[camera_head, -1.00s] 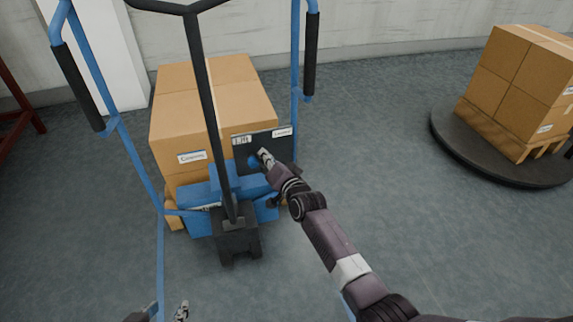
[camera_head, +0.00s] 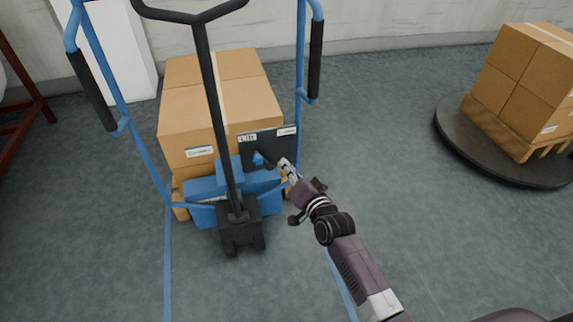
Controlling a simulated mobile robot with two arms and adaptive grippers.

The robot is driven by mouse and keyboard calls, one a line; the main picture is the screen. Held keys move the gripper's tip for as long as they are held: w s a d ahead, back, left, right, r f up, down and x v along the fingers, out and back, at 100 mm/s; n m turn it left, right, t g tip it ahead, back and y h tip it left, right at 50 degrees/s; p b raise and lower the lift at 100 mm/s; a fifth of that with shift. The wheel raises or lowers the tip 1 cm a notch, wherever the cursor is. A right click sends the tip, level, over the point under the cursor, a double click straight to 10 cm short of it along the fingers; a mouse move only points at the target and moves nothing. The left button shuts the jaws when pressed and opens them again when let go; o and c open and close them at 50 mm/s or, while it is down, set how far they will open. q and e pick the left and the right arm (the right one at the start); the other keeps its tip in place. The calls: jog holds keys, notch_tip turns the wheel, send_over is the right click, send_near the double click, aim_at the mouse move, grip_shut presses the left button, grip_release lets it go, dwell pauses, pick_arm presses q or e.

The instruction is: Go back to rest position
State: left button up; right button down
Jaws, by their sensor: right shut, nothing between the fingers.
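My right arm comes in from the lower right. Its gripper (camera_head: 286,168) is shut and empty, just in front of the lower right part of a black panel (camera_head: 283,143). A blue round spot (camera_head: 258,158) on the panel shows to the left of the fingertips. I cannot tell whether the fingertips touch the panel, but they look slightly apart from the spot. My left gripper is out of view.
Behind the panel, boxes (camera_head: 190,110) are stacked on a blue pallet truck with a black handle (camera_head: 215,95). Blue frame bars (camera_head: 130,135) stand on both sides. More boxes (camera_head: 520,85) stand on a round dark turntable (camera_head: 480,150) at right. Floor between is clear.

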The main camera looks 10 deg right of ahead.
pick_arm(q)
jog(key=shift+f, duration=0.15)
pick_arm(e)
jog(key=shift+s, duration=0.15)
